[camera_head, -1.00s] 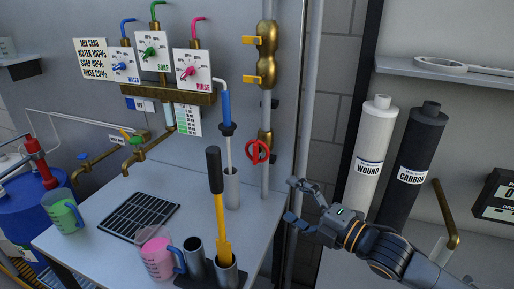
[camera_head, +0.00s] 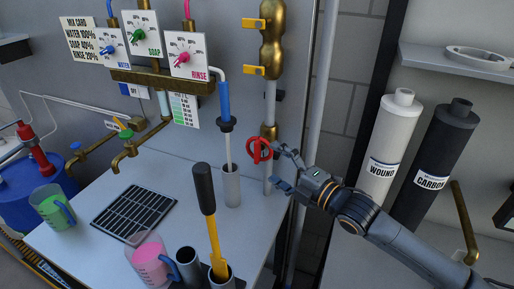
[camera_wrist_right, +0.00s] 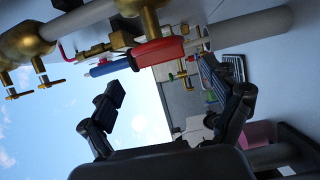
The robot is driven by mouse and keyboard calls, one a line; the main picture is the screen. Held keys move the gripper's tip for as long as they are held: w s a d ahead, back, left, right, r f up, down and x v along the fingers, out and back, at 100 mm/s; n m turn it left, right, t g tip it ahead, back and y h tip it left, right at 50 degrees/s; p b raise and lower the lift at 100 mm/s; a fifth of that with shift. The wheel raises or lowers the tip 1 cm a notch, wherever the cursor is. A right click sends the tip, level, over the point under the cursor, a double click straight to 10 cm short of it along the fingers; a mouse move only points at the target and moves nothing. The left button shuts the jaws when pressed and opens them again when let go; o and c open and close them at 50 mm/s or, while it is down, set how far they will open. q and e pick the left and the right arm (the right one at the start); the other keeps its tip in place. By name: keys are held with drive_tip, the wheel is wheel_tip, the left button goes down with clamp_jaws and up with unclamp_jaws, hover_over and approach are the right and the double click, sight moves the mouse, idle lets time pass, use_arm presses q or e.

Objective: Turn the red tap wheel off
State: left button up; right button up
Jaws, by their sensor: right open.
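The red tap wheel (camera_head: 259,150) sits on a brass valve (camera_head: 268,131) on the vertical grey pipe, above the right side of the bench. My right gripper (camera_head: 279,168) is open and empty, just right of the wheel and slightly below it. In the right wrist view the red wheel (camera_wrist_right: 158,52) shows nearly edge-on, ahead of the gap between my two open fingers (camera_wrist_right: 168,95). I cannot tell whether a finger touches it. My left gripper is not in view.
A grey tube (camera_head: 230,186) stands left of the wheel. A black-handled yellow tool (camera_head: 205,190) stands in front. White (camera_head: 389,150) and dark (camera_head: 437,158) filter cylinders stand right, behind my right arm. A pink jug (camera_head: 149,262) and a green jug (camera_head: 51,206) stand on the bench.

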sight(259, 154)
drive_tip(key=p+x, duration=0.1)
drive_tip(key=x, duration=0.5)
drive_tip(key=shift+w+a, duration=0.25)
drive_tip(key=shift+w, duration=0.1)
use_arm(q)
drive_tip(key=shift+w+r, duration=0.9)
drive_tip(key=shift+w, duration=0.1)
use_arm(e)
drive_tip(key=shift+f, duration=0.1)
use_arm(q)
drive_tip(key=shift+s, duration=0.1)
use_arm(e)
drive_tip(key=c, duration=1)
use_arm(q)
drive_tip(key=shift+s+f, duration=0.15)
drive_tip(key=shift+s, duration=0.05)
use_arm(e)
drive_tip(key=shift+o, duration=0.2)
